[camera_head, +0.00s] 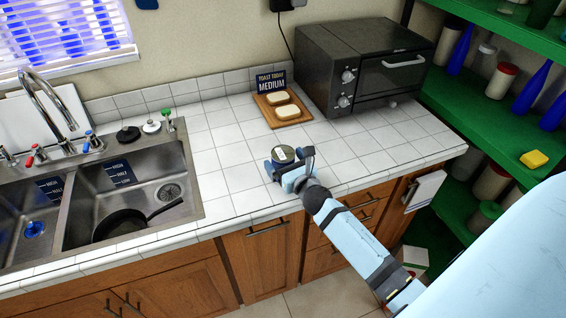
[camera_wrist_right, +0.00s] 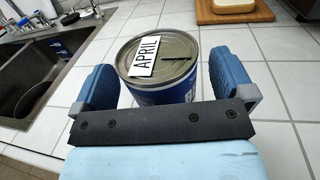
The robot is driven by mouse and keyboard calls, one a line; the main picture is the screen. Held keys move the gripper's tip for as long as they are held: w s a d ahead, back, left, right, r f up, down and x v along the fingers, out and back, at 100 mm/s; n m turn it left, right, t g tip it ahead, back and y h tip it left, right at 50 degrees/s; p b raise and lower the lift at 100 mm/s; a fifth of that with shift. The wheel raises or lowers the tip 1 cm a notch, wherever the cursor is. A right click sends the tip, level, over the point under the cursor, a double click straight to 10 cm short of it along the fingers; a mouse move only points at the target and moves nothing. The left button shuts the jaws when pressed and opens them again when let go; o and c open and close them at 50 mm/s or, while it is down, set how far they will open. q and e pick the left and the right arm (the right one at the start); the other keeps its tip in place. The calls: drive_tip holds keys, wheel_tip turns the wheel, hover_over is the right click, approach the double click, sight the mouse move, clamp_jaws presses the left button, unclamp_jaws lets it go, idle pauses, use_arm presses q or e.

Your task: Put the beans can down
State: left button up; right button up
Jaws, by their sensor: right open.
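The beans can (camera_head: 283,156) is a dark blue can with a metal top, upright at the counter (camera_head: 237,180) near its front edge. In the right wrist view the can (camera_wrist_right: 160,90) has a white label reading APRIL on its lid. My right gripper (camera_head: 289,163) is open around the can. In the right wrist view one blue finger is on each side of it, with a visible gap at least on the left. The can's base is hidden behind the gripper, so I cannot see its contact with the tiles. My left gripper is not in view.
A wooden board (camera_head: 295,117) with two bread slices lies behind the can, before a sign reading MEDIUM. A black toaster oven (camera_head: 345,75) stands at the back right. A sink (camera_head: 85,225) with a pan is at left. Clear tiles lie between sink and can.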

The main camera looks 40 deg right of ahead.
drive_tip(key=shift+w+f, duration=0.1)
drive_tip(key=shift+w, duration=0.5)
drive_tip(key=shift+s, duration=0.1)
drive_tip(key=c, duration=1.4)
drive_tip(key=shift+o, duration=0.2)
